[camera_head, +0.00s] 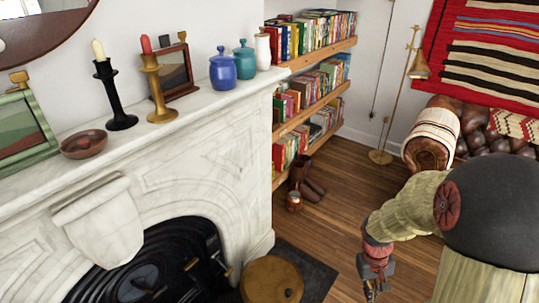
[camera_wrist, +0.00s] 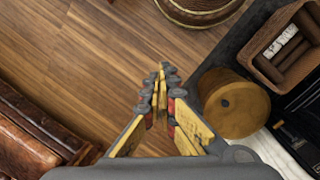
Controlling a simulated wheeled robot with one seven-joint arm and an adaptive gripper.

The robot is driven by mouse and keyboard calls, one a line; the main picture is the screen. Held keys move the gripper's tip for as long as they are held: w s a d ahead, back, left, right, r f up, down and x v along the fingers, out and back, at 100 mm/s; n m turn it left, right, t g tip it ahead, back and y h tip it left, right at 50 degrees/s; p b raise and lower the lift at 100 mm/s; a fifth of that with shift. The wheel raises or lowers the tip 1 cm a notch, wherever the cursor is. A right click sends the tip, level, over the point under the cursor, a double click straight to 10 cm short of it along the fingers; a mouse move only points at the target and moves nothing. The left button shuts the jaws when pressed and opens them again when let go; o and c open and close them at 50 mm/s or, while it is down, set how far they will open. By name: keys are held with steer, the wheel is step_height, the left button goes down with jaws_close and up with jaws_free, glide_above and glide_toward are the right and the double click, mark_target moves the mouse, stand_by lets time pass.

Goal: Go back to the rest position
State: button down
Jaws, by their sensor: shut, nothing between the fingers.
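My gripper (camera_head: 372,289) hangs low at the bottom right of the head view, over the wooden floor and apart from the fireplace. In the wrist view my gripper (camera_wrist: 160,75) points over the floor with its yellow fingers together and nothing between them. My arm comes in from the right edge of the head view and bends down toward the gripper.
The marble fireplace (camera_head: 150,175) fills the left, with candlesticks, jars and frames on its mantel. A round wooden container (camera_head: 271,280) stands by the hearth, also in the wrist view (camera_wrist: 235,105). Bookshelves (camera_head: 313,95) stand behind. A leather sofa (camera_wrist: 35,135) is at left in the wrist view. Open floor lies between.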

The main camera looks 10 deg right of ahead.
steer(key=s+a+r+t+p, duration=0.1)
steer(key=a+r, duration=0.4)
steer(key=r, duration=0.5)
steer(key=s+a+r+t+y+p, duration=0.1)
steer(key=s+a+r+t, duration=0.2)
steer(key=a+r, duration=0.3)
steer(key=s+a+r+n+t+p, duration=0.1)
steer(key=s+a+r+t, duration=0.2)
steer(key=r, duration=1.1)
steer(key=a, duration=0.2)
steer(key=shift+a+r+p, duration=0.3)
steer(key=shift+a+r, duration=0.05)
steer(key=shift+r, duration=0.05)
